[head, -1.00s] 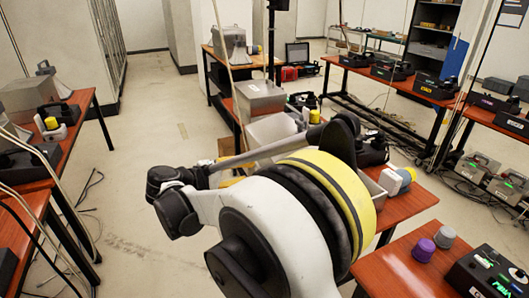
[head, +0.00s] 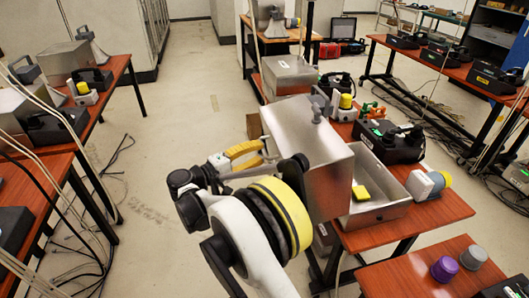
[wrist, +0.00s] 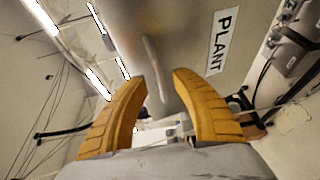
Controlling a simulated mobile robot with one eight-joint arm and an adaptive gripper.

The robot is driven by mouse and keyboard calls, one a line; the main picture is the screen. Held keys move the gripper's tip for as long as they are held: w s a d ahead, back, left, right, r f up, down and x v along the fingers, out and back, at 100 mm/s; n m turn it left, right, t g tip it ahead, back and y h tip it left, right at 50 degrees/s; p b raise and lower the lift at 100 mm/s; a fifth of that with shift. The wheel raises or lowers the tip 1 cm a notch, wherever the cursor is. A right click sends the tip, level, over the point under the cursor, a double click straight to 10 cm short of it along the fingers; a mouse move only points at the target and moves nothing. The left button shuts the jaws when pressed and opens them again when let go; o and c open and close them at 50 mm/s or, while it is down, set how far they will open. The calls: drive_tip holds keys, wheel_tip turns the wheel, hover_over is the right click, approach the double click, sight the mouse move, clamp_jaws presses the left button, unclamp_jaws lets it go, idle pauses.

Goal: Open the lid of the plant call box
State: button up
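The plant call box is a grey metal box on the orange-brown table. Its lid (head: 312,150) stands raised at the left of its open tray (head: 385,214). A yellow item (head: 361,193) shows inside the tray. In the wrist view the lid (wrist: 190,20) carries a white PLANT label (wrist: 219,40) and a thin handle (wrist: 154,68). My gripper (head: 262,154) is at the left of the lid, its yellow fingers apart. In the wrist view my gripper (wrist: 169,76) has a gap between its fingertips, near the handle's end. Any contact with the handle is unclear.
A grey and yellow device (head: 430,186) and a black phone (head: 388,140) stand right of the box. Another metal box (head: 290,77) is behind it. A purple knob (head: 444,269) is on the near table. The floor (head: 190,130) at the left is clear.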

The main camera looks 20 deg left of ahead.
sight(295, 126)
drive_tip(key=shift+x, duration=1.25)
clamp_jaws()
drive_tip(key=w+d+r+g+p, duration=0.1)
drive_tip(key=d+r, duration=0.1)
drive_tip(key=w+d+r+y+p, duration=0.1)
drive_tip(key=d+r+p, duration=0.1)
drive_tip(key=r, duration=0.1)
drive_tip(key=w+d+r+m+g+y+p, duration=0.1)
drive_tip(key=w+d+r+p, duration=0.1)
drive_tip(key=shift+d+r+g, duration=0.2)
drive_tip(key=shift+r+g, duration=0.1)
drive_tip(key=shift+w+d, duration=0.1)
drive_tip(key=shift+d, duration=0.05)
